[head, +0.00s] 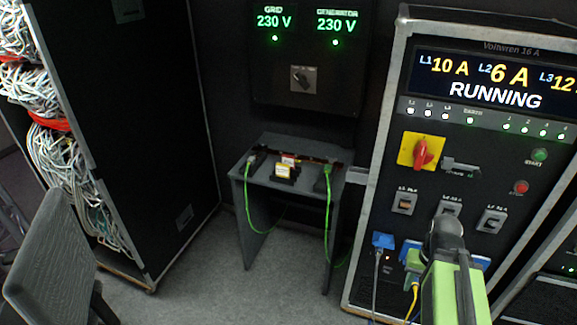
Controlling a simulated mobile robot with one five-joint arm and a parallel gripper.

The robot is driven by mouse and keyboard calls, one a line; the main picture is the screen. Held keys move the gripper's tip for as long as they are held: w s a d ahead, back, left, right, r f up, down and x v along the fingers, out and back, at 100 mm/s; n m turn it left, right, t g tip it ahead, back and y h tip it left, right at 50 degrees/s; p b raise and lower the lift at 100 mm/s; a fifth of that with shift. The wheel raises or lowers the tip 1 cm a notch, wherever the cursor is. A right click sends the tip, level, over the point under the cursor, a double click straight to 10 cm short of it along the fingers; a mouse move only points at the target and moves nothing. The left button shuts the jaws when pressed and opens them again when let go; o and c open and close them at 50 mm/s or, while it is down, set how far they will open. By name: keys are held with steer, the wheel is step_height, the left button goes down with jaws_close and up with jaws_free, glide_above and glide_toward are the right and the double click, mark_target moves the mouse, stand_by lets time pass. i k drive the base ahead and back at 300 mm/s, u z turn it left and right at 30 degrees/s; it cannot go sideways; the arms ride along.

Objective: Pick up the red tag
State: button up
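A small item with red and white on it (289,160), which may be the red tag, is on the small grey table (258,178). It sits just behind a yellow-and-white label piece (282,171) in a dark holder. It is too small to make out clearly. My green and black arm rises at the lower right, in front of the large control cabinet. My gripper (416,262) seems to be at the green and dark end there, well to the right of the table and nearer to me. Its fingers cannot be made out, and no tag shows at it.
Green cables (328,200) hang from both sides of the table. The control cabinet (380,200) stands at the right with plugs low on its front. A cable rack (150,140) stands at the left, and a grey chair (50,260) is at front left. The floor (200,285) between is clear.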

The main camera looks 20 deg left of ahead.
mark_target(288, 160)
steer(key=u, duration=0.65)
steer(key=i, duration=1.1)
steer(key=u, duration=1.25)
steer(key=i, duration=1.05)
steer(key=u, duration=0.5)
